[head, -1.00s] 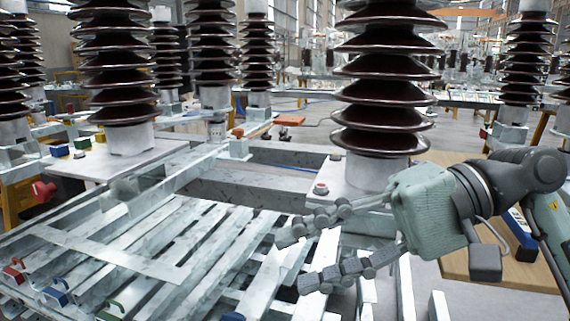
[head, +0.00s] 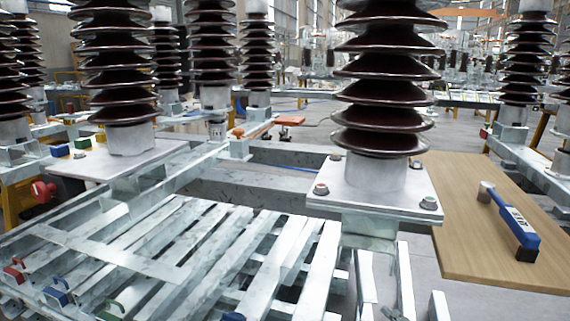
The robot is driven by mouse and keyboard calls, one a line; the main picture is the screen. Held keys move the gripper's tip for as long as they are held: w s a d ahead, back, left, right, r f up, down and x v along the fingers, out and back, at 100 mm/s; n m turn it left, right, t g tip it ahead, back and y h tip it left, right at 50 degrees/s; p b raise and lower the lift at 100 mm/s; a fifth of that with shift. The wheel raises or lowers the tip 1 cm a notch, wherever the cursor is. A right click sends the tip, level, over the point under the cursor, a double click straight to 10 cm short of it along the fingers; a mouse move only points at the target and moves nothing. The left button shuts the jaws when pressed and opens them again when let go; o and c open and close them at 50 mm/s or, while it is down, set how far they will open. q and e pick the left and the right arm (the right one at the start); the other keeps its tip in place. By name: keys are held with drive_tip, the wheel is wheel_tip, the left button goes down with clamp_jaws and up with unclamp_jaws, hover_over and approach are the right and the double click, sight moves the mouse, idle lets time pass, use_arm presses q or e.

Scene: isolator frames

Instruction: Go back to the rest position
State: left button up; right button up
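Neither of my grippers shows clearly in the head view now. A small grey piece (head: 394,313) shows at the bottom edge, right of the middle; I cannot tell what it is. The large brown ribbed insulator (head: 385,90) stands upright on its grey base plate (head: 400,205), with bolts at the plate's corners. Nothing of mine covers the plate. A blue-handled tool (head: 513,222) with a black end lies on the wooden board (head: 470,240) at the right.
A galvanised slatted frame (head: 200,240) fills the lower left. Red, blue and green clamp-like parts (head: 55,297) sit along its near edge. A second insulator (head: 115,70) stands on a plate at the left. More insulators and yellow supports stand behind. The air over the wooden board is clear.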

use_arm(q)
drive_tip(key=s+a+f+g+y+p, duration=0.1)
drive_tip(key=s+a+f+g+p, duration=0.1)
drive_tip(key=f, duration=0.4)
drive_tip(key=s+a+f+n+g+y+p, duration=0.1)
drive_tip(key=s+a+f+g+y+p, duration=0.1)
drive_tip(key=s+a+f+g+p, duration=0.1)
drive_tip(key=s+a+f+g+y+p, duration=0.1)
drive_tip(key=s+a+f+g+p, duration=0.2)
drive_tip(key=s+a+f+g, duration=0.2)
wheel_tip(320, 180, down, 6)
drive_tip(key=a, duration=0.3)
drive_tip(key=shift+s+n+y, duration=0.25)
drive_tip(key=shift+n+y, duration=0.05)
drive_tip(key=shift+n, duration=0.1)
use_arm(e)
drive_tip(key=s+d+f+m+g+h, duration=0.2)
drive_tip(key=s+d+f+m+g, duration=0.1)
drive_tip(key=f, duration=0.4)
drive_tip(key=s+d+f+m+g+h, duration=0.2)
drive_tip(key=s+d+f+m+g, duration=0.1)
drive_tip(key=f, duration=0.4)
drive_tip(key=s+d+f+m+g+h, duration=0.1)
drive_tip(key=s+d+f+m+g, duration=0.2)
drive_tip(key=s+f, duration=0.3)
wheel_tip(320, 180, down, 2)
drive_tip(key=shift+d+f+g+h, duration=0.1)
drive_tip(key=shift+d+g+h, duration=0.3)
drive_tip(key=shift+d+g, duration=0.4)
